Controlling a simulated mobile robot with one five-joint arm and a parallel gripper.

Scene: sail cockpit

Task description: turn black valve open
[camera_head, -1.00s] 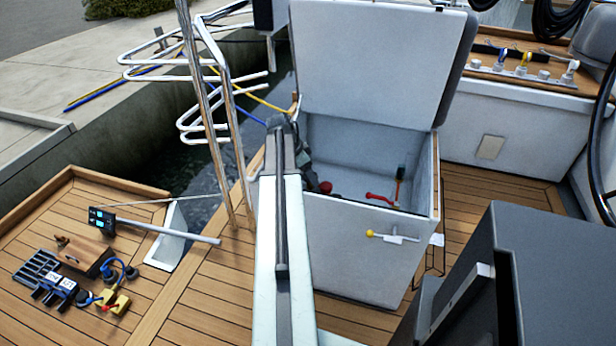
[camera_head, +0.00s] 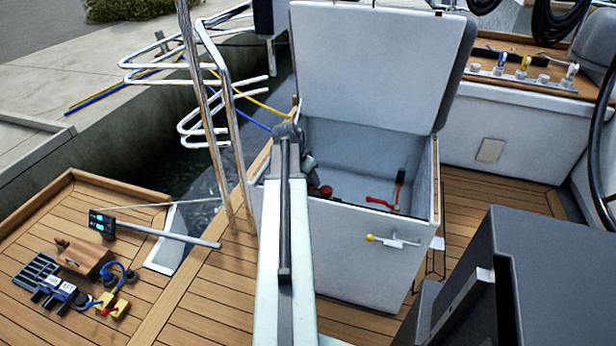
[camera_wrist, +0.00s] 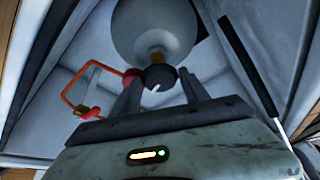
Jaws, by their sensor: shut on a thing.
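The black valve (camera_wrist: 158,77) is a round dark knob with a white mark, under a brass neck on a grey-white rounded tank (camera_wrist: 155,30) in the wrist view. My gripper (camera_wrist: 160,88) has one finger on either side of the knob and is shut on it. The mark slants across the knob's face. In the head view, my arm reaches into the open white locker (camera_head: 345,240) and hides the valve and my fingertips.
The locker's raised lid (camera_head: 375,65) stands behind. Inside lie a red-handled tool (camera_head: 380,203) and a red round part (camera_head: 326,191). In the wrist view, an orange-red loop (camera_wrist: 72,88) is left of my gripper. A steel rail (camera_head: 215,120) stands left of my arm.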

